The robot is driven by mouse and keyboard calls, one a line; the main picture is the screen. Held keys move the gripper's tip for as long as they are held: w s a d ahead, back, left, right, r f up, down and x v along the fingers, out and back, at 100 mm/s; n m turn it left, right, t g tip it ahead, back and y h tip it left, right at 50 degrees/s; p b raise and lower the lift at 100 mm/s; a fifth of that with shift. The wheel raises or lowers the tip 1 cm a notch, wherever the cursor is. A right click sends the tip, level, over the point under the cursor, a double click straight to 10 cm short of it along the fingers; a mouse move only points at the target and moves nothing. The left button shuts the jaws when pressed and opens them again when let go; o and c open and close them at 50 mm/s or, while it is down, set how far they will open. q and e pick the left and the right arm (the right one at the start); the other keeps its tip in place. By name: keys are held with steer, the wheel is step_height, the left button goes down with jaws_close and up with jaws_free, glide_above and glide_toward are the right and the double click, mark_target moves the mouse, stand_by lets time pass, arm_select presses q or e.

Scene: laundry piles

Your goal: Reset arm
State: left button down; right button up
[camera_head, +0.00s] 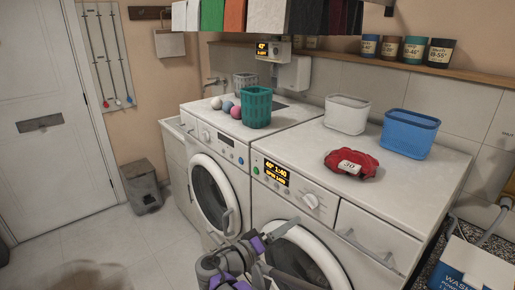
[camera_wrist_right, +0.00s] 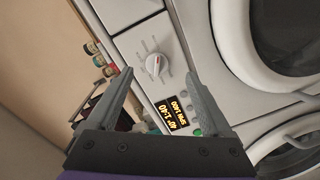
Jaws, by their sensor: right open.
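My right gripper (camera_head: 262,216) is in front of the two washing machines in the head view, near the gap between their round doors. Its two grey fingers are spread apart. In the right wrist view the open jaws (camera_wrist_right: 159,73) have nothing between them; a machine's control panel with a dial (camera_wrist_right: 156,65) and a lit display (camera_wrist_right: 172,114) lies beyond. My left gripper is not in view.
The right machine (camera_head: 315,150) has a red cloth bundle (camera_head: 351,163), a white basket (camera_head: 346,114) and a blue basket (camera_head: 409,133) on top. A green basket (camera_head: 257,107) and several balls stand on the left machine. Open floor (camera_head: 110,240) lies left. A box (camera_head: 472,268) stands at lower right.

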steer(key=s+d+f+g+y+p, duration=0.1)
steer(key=s+d+f+g+y, duration=0.45)
steer(key=s+d, duration=0.6)
steer(key=s+a+f+y+p, duration=0.1)
steer(key=s+f+y, duration=0.2)
steer(key=s, duration=0.5)
steer(key=s+a+f+m+y+p, duration=0.1)
steer(key=s+a+f+y, duration=0.1)
steer(key=s+f+y, duration=0.2)
steer(key=s+y, duration=0.1)
steer(key=s, duration=0.2)
steer(key=shift+s+a+f+m, duration=0.15)
steer(key=shift+s+a+m, duration=0.15)
steer(key=shift+s, duration=0.1)
